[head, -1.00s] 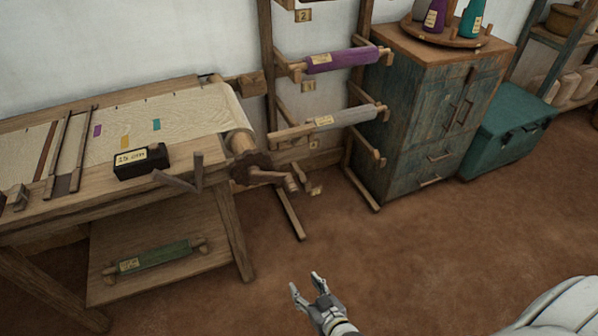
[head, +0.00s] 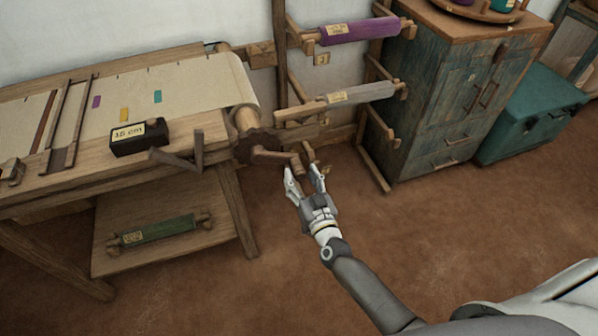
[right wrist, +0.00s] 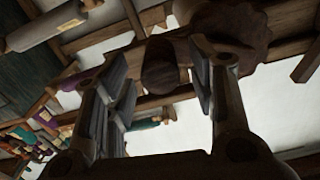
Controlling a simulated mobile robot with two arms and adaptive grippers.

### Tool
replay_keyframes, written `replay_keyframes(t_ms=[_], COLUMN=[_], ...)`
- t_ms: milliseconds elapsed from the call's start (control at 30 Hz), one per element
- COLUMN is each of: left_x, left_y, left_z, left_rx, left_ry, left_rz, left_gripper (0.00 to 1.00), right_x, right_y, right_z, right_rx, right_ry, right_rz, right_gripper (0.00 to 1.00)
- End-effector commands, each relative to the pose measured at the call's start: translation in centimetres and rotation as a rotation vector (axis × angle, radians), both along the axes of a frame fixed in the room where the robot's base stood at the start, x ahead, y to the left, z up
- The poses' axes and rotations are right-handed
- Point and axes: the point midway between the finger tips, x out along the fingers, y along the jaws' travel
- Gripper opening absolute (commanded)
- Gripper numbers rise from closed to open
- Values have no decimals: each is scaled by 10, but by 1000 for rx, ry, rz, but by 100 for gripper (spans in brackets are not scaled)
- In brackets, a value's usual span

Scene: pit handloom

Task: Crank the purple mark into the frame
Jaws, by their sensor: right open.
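The purple mark (head: 96,102) is a small patch on the cream cloth (head: 190,85) stretched on the loom, left of the yellow and teal marks. Two dark bars of the frame (head: 70,125) cross the cloth just left of it. The wooden crank (head: 278,156) sticks out from a dark toothed wheel (head: 257,146) at the end of the cloth roller. My right gripper (head: 305,174) is open at the crank's handle end. In the right wrist view, the brown crank handle (right wrist: 160,80) appears between the open fingers (right wrist: 165,75); contact cannot be told. My left gripper is not in view.
A black block labelled 15 cm (head: 139,138) sits on the loom's front beam, beside a wooden lever (head: 180,158). A rack holds a purple roll (head: 355,31) and a grey roll (head: 345,97). A green roll (head: 158,230) lies on the lower shelf. The floor (head: 440,230) is clear.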

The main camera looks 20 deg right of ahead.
Motion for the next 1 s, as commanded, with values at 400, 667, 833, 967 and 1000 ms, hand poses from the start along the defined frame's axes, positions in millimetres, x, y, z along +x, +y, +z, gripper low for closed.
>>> replay_keyframes(t_ms=[400, 667, 833, 967, 1000], left_x=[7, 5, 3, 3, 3], left_y=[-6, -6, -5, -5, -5], left_z=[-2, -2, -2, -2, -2], left_rx=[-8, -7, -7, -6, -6], left_ry=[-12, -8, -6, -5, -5], left_rz=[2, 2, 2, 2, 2], left_gripper=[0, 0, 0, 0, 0], right_x=[24, 24, 24, 24, 24], right_y=[1, 1, 1, 1, 1], right_z=[0, 0, 0, 0, 0], right_rx=[1, 0, 0, 0, 0], right_ry=[1, 0, 0, 0, 0], right_rz=[0, 0, 0, 0, 0], right_gripper=[51, 38, 17, 0, 0])
